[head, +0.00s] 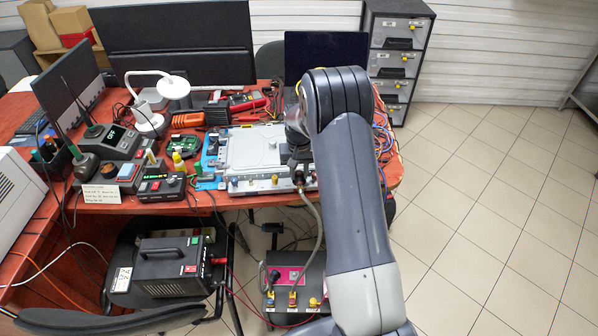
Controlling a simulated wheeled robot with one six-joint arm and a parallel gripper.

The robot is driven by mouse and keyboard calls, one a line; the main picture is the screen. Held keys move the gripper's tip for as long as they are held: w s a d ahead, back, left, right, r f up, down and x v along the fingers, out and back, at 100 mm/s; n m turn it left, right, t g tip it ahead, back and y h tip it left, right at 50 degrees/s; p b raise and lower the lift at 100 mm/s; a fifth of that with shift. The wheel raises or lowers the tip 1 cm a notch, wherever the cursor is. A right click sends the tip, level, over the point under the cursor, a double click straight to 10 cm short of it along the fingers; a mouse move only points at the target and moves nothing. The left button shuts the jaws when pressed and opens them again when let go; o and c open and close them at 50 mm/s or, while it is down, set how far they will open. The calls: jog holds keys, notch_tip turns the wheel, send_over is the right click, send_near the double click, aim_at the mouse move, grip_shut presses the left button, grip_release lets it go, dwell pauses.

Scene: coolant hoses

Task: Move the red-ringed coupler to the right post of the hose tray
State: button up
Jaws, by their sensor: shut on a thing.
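My gripper (299,162) is at the front right edge of the grey unit on the table, mostly hidden behind my own arm. It is shut on a dark coupler (299,178) with a hose (318,222) running from it down to the hose tray. The coupler's ring colour is too small to make out. The hose tray (310,268) is a grey box low in front of the table, with a pink patch (288,276) on top. Another dark coupler (272,279) stands at its left.
The grey unit (250,150) has several coloured fittings along its front edge. Tools, a lamp (174,88) and electronics crowd the red table to the left. A black power supply (172,262) sits below left. The tiled floor at right is clear.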

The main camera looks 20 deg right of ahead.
aim_at(299, 173)
jog(key=shift+r+p, duration=1.95)
jog(key=shift+r, duration=1.55)
jog(key=shift+r+p, duration=0.25)
jog(key=shift+p, duration=0.7)
jog(key=s+a+f+b, duration=0.1)
jog(key=s+a, duration=0.2)
jog(key=s, duration=0.5)
jog(key=s+a+b, duration=0.1)
jog(key=s+a, duration=0.1)
jog(key=s, duration=0.6)
notch_tip(299, 173, down, 35)
jog(key=a+n+b, duration=0.2)
jog(key=n+b, duration=0.6)
jog(key=b, duration=1.9)
jog(key=shift+n, duration=0.4)
jog(key=shift+w+d+f+b, duration=0.3)
jog(key=shift+w+f+b, duration=0.75)
jog(key=shift+f+b, duration=0.75)
jog(key=shift+w+d+f+b, duration=0.3)
jog(key=shift+w+f+b, duration=0.95)
jog(key=shift+f, duration=0.9)
jog(key=shift+w+d+f+b, duration=0.3)
jog(key=shift+w+f+b, duration=0.5)
jog(key=shift+f+b, duration=1.1)
